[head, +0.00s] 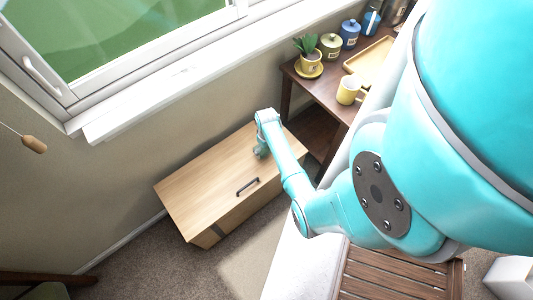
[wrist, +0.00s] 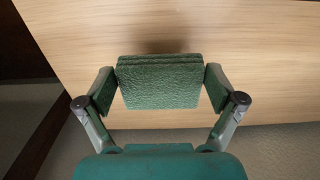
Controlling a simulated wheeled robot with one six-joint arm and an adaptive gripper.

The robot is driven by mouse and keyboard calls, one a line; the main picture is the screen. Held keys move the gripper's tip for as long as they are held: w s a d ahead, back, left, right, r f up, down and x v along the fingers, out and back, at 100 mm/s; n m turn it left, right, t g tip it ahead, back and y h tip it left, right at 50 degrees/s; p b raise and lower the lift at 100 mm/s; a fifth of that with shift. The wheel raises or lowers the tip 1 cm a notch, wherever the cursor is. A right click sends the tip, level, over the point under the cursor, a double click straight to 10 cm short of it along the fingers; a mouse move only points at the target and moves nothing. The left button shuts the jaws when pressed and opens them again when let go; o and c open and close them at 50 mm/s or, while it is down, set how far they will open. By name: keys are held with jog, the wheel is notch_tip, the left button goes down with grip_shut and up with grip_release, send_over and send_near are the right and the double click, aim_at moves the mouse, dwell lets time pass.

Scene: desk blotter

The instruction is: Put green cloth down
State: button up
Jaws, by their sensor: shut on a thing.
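The green cloth (wrist: 160,85) is a folded, textured square in the middle of the wrist view. My gripper (wrist: 160,92) has one finger against each side of it and is shut on it. The cloth is over the light wooden top of a chest (wrist: 270,60), near its edge; I cannot tell whether it touches the wood. In the head view my gripper (head: 262,152) is low over the far right part of the chest top (head: 200,185). The cloth is too small or hidden to make out there.
The chest has a dark handle (head: 248,187); its top is clear to the left. A dark wooden shelf unit (head: 318,88) stands to the right, bearing a potted plant (head: 307,48), a yellow mug (head: 348,89), jars and a tray (head: 370,62). A window is behind.

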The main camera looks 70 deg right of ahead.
aim_at(267, 153)
jog(key=shift+f, duration=2.05)
jog(key=o, duration=0.7)
jog(key=shift+f, duration=0.1)
